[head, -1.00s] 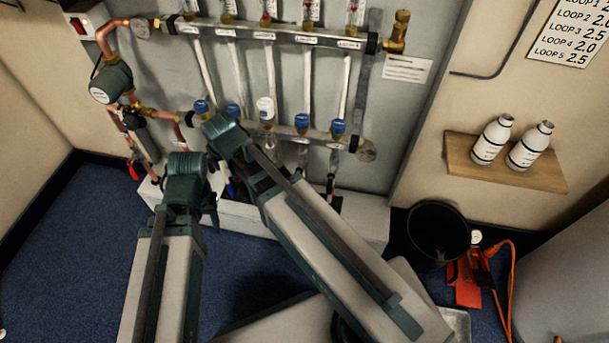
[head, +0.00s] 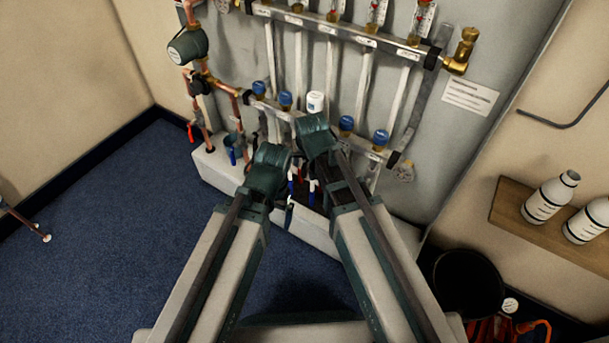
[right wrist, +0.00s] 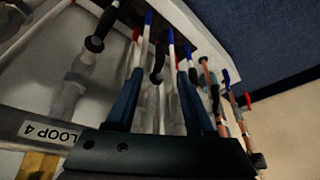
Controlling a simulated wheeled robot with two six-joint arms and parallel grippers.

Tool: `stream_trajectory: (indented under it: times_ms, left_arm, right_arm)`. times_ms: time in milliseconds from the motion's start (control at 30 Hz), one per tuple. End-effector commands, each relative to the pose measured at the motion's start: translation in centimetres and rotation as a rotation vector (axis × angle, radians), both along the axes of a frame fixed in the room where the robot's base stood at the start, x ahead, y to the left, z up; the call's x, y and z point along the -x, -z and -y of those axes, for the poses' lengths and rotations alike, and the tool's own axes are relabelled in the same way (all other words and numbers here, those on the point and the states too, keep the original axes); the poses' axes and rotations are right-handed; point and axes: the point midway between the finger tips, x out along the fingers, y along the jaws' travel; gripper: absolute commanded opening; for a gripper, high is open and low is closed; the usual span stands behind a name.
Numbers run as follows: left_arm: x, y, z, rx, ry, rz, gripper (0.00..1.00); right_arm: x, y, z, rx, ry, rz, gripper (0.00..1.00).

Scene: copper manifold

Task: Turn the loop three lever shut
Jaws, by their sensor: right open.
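The manifold's lower bar (head: 365,147) carries blue caps and one white cap (head: 315,102), the third from the left. Below it, pipes with red and blue parts show between my grippers, largely hidden by them. In the right wrist view, my right gripper (right wrist: 160,82) is open, with its two dark fingers reaching among the pipes. A black-tipped lever (right wrist: 157,76) shows between the fingers, with no clear contact. Another black-tipped lever (right wrist: 95,43) is to its left. I cannot tell which one is loop three's. My left gripper (head: 288,208) is low beside the right; its jaws are unclear.
A label reading LOOP 4 (right wrist: 48,132) is at the lower left of the wrist view. A white ledge (head: 215,172) runs under the manifold. A black bucket (head: 467,285) and a wooden shelf (head: 510,212) with white bottles are at the right.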

Motion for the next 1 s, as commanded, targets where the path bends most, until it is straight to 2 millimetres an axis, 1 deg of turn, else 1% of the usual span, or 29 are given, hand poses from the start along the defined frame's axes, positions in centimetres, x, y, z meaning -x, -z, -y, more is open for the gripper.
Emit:
stream_trajectory:
  times_ms: [33, 533, 700, 1000]
  left_arm:
    - [0.0, 1.5, 0.0, -0.001, 0.001, 0.000, 1.00]
    - [-0.1, 8.4, 0.2, 0.008, 0.012, 0.001, 1.00]
    - [0.0, 9.4, 0.2, 0.008, 0.011, 0.001, 1.00]
    - [0.0, 9.4, 0.2, 0.008, 0.010, 0.002, 1.00]
  right_arm:
    - [-0.4, 1.5, -0.1, 0.000, 0.000, 0.000, 0.53]
    - [-3.3, 8.4, -0.3, 0.000, 0.000, 0.000, 0.53]
    - [-3.8, 9.4, -0.3, 0.000, 0.000, 0.000, 0.53]
    - [-3.9, 9.4, -0.3, 0.000, 0.000, 0.000, 0.53]
